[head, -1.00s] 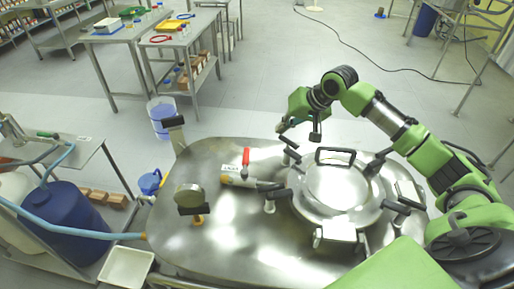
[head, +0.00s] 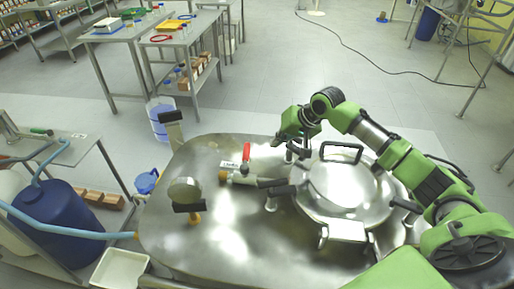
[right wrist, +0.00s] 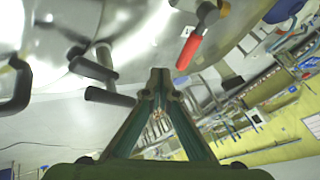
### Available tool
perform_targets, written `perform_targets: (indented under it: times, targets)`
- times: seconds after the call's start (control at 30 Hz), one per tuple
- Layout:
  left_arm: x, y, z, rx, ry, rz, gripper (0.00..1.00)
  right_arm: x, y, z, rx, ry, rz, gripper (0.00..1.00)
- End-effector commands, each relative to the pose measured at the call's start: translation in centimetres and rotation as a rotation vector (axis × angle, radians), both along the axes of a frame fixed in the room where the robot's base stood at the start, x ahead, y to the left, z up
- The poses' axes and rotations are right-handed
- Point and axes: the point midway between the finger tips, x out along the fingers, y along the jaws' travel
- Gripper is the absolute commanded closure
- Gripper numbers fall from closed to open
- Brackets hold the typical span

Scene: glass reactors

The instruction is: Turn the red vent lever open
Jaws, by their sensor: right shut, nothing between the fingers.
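The red vent lever (head: 246,152) stands up from a pipe fitting with a brass-coloured end (head: 225,176) on the steel reactor lid (head: 230,230). In the right wrist view the red lever (right wrist: 189,52) is above and right of my fingertips, apart from them. My right gripper (head: 296,152) is right of the lever in the head view, near the black clamp handles. In the right wrist view my right gripper (right wrist: 160,74) has its fingertips together with nothing between them. My left gripper is in neither view.
A round hatch (head: 345,185) with a black handle (head: 342,152) is right of the lever. Black clamp handles (right wrist: 92,68) lie left of my fingertips in the wrist view. A blue drum (head: 60,222) is further left.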

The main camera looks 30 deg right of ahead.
Motion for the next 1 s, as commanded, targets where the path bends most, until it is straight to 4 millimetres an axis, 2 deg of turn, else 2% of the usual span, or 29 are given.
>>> perform_targets:
  times: [0.27,0.4,0.53,1.0]
  targets:
    - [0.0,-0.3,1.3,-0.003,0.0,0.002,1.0,3.1,1.3,-4.7,0.003,0.001,-0.002,1.0]
    - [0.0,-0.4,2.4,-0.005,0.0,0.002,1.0,4.2,3.3,-4.6,0.001,-0.001,0.002,1.0]
    - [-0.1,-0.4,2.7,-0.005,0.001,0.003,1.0,4.8,4.2,-5.0,0.0,-0.001,0.0,1.0]
    - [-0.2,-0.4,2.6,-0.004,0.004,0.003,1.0,5.0,4.5,-5.2,-0.001,-0.001,0.001,1.0]
